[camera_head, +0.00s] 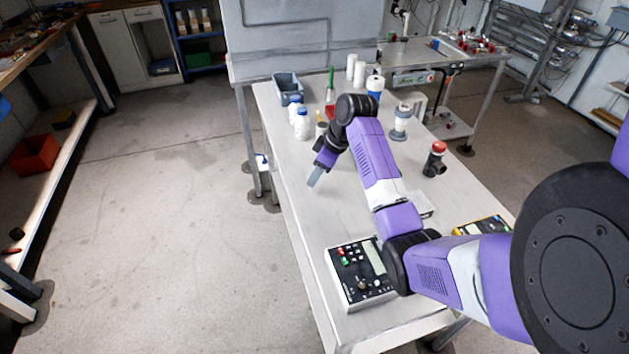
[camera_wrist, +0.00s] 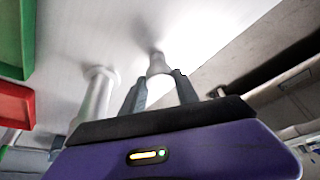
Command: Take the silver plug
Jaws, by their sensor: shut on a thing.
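The silver plug (camera_wrist: 158,65) is a pale grey, rounded piece between the fingertips in the wrist view. My gripper (camera_wrist: 159,80) is shut on it, with one grey finger on each side. In the head view my gripper (camera_head: 314,178) hangs over the left part of the white table, pointing down and left. I cannot make out the plug in the head view, and how far it is above the table is unclear.
On the table (camera_head: 325,225) stand white bottles (camera_head: 301,124), a grey bin (camera_head: 288,87), a grey-white fitting (camera_head: 400,124), a red-topped black fitting (camera_head: 435,160) and a control box (camera_head: 350,270). In the wrist view a pale cylinder (camera_wrist: 97,92) is near the left finger. The table's left front is clear.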

